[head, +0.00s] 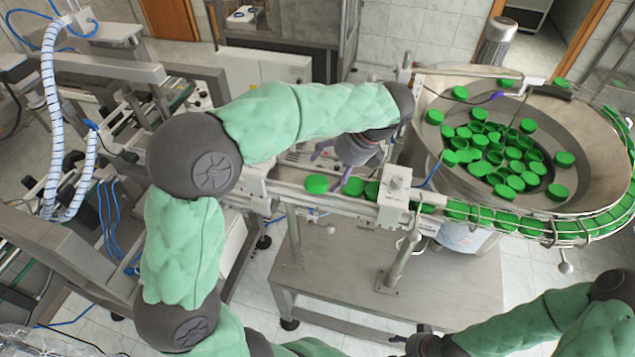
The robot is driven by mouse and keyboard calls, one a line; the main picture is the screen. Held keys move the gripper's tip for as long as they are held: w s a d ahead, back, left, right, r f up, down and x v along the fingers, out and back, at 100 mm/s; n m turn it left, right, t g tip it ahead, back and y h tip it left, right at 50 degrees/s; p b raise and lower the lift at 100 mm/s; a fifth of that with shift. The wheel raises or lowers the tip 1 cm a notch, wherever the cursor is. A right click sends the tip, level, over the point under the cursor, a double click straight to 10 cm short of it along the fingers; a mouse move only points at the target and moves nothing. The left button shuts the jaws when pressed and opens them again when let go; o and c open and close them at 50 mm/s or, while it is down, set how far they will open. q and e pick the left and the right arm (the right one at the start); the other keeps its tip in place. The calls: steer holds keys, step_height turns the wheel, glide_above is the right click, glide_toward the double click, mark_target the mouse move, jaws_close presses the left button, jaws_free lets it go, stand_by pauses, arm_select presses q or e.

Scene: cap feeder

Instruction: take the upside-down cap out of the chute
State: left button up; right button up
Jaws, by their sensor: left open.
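The chute (285,190) is a narrow metal track running from the bowl feeder to the left. Green caps lie in a row in it. The leftmost cap (316,184) shows a plain green face, with another cap (354,187) to its right and a darker one (372,190) beside that.
The round bowl feeder (440,90) holds many loose green caps. A white block (395,201) straddles the chute right of my left gripper. Blue tubes and machine frames stand at left. The metal table (455,285) below the chute is mostly bare.

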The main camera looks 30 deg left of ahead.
mark_target(319, 182)
arm_select(q)
steer(key=x, duration=0.7)
steer(key=shift+w+a+f, duration=0.1)
steer(key=shift+a, duration=0.1)
steer(key=c, duration=0.8)
